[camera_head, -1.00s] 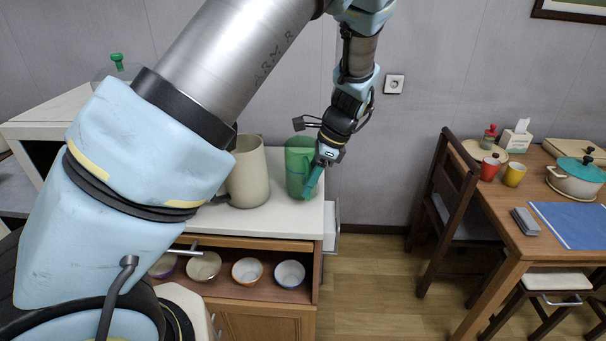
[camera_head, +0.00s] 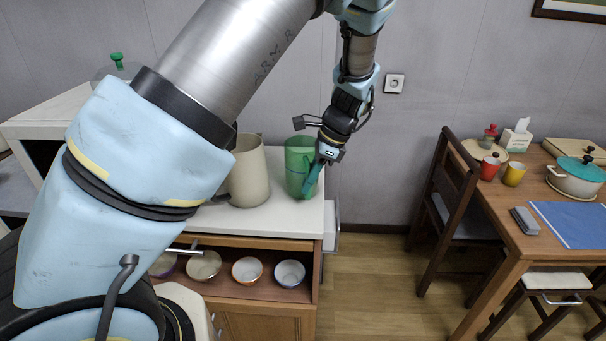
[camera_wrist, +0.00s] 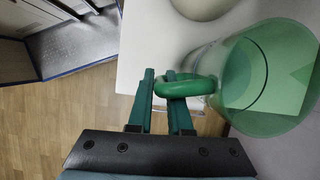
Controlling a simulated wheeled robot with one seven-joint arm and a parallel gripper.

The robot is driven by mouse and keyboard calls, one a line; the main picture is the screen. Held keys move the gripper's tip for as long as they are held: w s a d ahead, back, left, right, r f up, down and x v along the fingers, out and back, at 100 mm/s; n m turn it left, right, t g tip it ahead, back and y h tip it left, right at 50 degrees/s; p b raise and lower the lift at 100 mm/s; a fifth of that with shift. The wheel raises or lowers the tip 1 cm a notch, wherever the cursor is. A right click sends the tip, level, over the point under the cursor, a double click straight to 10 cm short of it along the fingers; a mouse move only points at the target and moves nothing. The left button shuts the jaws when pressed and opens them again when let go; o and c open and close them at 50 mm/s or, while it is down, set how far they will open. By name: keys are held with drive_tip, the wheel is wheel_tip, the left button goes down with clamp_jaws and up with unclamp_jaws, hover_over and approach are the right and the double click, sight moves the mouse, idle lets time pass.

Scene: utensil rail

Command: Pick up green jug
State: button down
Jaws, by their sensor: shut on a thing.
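The green jug (camera_head: 297,160) is a translucent upright vessel on the right end of the white countertop (camera_head: 268,216), right of a cream jug. In the wrist view the jug (camera_wrist: 262,85) fills the right side, with its round green handle (camera_wrist: 190,84) pointing left. My gripper (camera_head: 309,192) is at the jug's right side, its teal fingers angled down. In the wrist view the gripper (camera_wrist: 165,82) is shut on the handle, with one finger passing through the handle's loop. I cannot tell whether the jug's base touches the counter.
The cream jug (camera_head: 250,174) stands close on the left. Several bowls (camera_head: 247,270) sit on the shelf below. A dark chair (camera_head: 447,205) and a table (camera_head: 545,180) with a pot (camera_head: 577,178) stand at the right. Floor between counter and chair is clear.

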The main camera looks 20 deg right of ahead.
drive_tip(key=shift+r, duration=0.15)
idle(0.6)
wheel_tip(320, 180, up, 10)
drive_tip(key=b, duration=0.3)
idle(0.5)
